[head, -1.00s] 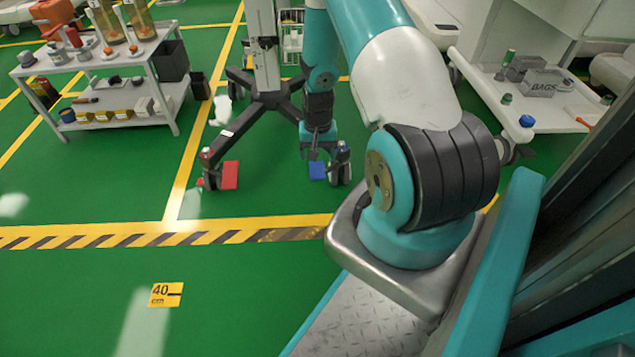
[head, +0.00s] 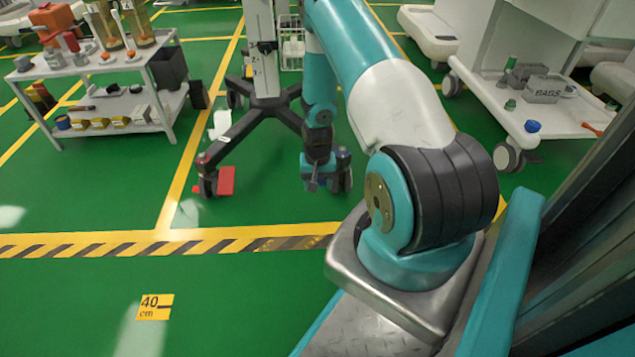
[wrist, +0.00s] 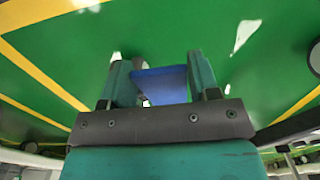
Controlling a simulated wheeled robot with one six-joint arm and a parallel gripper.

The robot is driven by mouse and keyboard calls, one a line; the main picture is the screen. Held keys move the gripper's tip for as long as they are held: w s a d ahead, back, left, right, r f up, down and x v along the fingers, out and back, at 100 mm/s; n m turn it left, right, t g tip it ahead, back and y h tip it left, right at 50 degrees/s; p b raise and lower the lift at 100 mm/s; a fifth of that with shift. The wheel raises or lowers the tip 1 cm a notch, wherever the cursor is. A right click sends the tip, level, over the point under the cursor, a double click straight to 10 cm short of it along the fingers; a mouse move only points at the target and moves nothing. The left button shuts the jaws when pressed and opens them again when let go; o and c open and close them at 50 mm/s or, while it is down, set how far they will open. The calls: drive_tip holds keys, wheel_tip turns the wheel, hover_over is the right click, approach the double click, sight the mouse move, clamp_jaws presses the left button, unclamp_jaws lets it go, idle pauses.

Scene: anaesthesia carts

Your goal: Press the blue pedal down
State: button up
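The blue pedal (wrist: 162,86) shows in the wrist view in the gap between my two teal fingers, with green floor beyond it. In the head view it is at the foot of the right front leg of the wheeled stand and is mostly hidden by my gripper (head: 313,184). My gripper points down at the pedal, and its fingers (wrist: 157,62) are apart with nothing clamped between them. I cannot tell whether they touch the pedal, or whether the pedal is pressed down.
A red pedal (head: 226,181) lies at the stand's left front leg. The wheeled stand (head: 268,103) has dark legs on casters. A white supply trolley (head: 150,100) is at the left and a white cart (head: 492,100) at the right. Green floor in front is clear.

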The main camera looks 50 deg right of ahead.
drive_tip(key=c, duration=0.5)
drive_tip(key=shift+o, duration=0.2)
drive_tip(key=shift+s+a+f+t+h+p, duration=0.2)
drive_tip(key=shift+f+t+h+p, duration=0.15)
drive_tip(key=shift+t+h+p, duration=0.55)
drive_tip(key=shift+f+t+h+p, duration=0.45)
drive_tip(key=shift+t+h, duration=0.35)
drive_tip(key=shift+h, duration=0.4)
drive_tip(key=shift+d+f, duration=0.1)
drive_tip(key=o, duration=0.9)
drive_tip(key=shift+o, duration=0.2)
